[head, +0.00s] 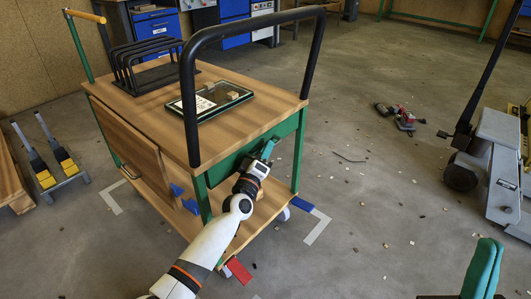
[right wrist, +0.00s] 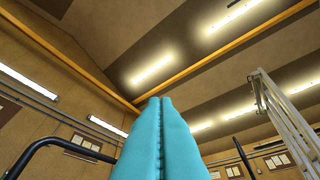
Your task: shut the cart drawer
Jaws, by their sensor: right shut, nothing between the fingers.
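The cart (head: 240,128) has a wooden top, green frame and black push handle. A wooden front panel (head: 128,137) with a small metal handle (head: 130,173) is on its left side; it looks like the drawer front, but I cannot tell how far it stands out. My left gripper (head: 268,149) is at the green front side of the cart, under the top's edge, well right of that panel; its finger gap is too small to read. My right gripper (head: 484,268) is shut and empty, pointing up at the lower right, away from the cart. It also shows in the right wrist view (right wrist: 160,105).
A black rack (head: 150,65) and a glass-topped frame (head: 210,98) lie on the cart top. A grey pallet truck (head: 490,150) stands at right. A red tool (head: 402,117) and scattered bits lie on the floor. Yellow-black parts (head: 47,178) stand at left.

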